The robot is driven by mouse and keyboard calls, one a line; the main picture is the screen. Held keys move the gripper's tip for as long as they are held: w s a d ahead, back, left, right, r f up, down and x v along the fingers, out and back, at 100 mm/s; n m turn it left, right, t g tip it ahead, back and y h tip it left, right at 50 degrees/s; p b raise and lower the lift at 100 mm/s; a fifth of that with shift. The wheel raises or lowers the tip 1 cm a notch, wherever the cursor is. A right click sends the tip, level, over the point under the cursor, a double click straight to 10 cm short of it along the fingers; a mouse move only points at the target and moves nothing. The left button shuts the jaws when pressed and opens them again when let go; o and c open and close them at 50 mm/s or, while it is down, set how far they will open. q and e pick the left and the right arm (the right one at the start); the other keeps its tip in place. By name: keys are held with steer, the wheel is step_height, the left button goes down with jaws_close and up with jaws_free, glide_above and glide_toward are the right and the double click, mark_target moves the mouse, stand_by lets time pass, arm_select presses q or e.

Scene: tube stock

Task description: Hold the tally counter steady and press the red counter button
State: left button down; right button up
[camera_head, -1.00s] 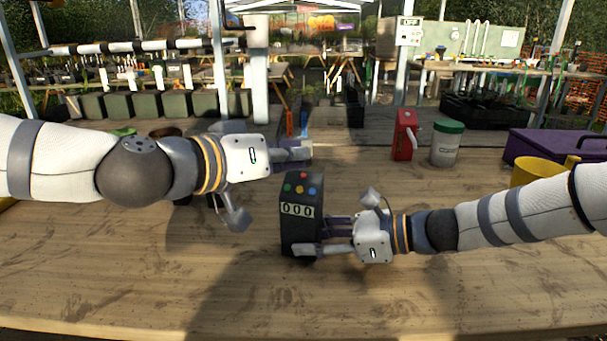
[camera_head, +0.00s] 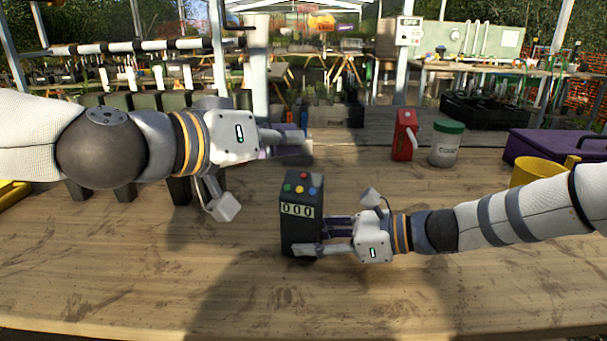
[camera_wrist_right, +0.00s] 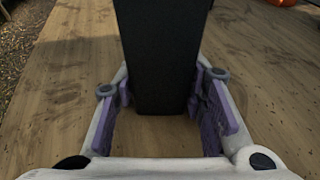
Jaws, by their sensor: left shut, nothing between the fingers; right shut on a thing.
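The tally counter (camera_head: 301,235) is a tall black box standing upright on the table, its display reading 000. On its sloped top are a red button (camera_head: 303,175) at the back and green, yellow and blue buttons in front. My right gripper (camera_head: 320,238) is shut on the counter's lower part from the right. In the right wrist view the counter's black body (camera_wrist_right: 160,55) stands between the purple-padded fingers. My left gripper (camera_head: 304,143) is shut and empty, above and behind the counter in the head view, apart from the red button.
A purple box (camera_head: 555,146) and a yellow container (camera_head: 528,172) are further right. The table's front is clear.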

steer(key=shift+f, duration=0.1)
steer(key=o, duration=0.9)
steer(key=shift+o, duration=0.2)
